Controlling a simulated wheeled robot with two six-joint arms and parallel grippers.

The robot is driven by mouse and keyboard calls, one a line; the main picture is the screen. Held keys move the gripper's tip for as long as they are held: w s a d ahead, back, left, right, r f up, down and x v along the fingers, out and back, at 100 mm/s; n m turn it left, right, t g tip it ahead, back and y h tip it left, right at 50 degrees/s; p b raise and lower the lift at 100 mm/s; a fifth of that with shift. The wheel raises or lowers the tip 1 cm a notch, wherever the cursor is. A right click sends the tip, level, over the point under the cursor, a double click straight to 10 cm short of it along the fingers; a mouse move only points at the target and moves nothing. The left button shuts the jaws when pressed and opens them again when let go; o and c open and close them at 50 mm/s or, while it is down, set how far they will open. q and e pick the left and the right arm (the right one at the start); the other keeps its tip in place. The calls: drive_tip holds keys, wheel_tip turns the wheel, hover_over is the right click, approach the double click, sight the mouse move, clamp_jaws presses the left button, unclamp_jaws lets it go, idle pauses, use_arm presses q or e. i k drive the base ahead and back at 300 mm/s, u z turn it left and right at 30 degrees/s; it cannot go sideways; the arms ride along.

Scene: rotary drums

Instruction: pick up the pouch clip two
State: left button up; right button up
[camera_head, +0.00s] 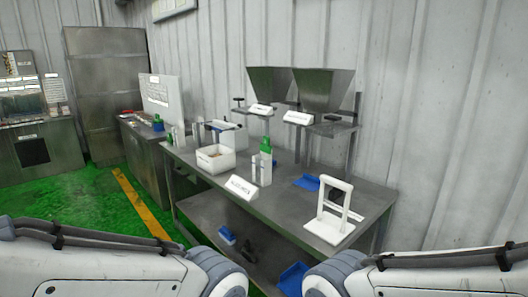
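No pouch clip can be made out for certain in the head view; anything that small is too small to identify here. A white open box (226,166) on the metal table (283,206) holds small brownish contents that I cannot identify. My left and right arm links show at the bottom left and bottom right corners. Neither gripper is in view.
A green bottle (266,147), a white sign (242,187), a blue scoop (307,182) and a white frame stand (331,232) are on the table. Two metal hoppers (322,90) rise behind. More blue items (292,279) lie on the lower shelf. Green floor is clear at left.

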sight(265, 147)
drive_tip(key=u, duration=0.65)
drive_tip(key=i, duration=0.85)
drive_tip(key=u, duration=0.75)
drive_tip(key=i, duration=1.55)
drive_tip(key=z, duration=0.35)
drive_tip(key=i, duration=0.85)
drive_tip(key=z, duration=1.45)
drive_tip(key=i, duration=0.65)
drive_tip(key=z, duration=0.55)
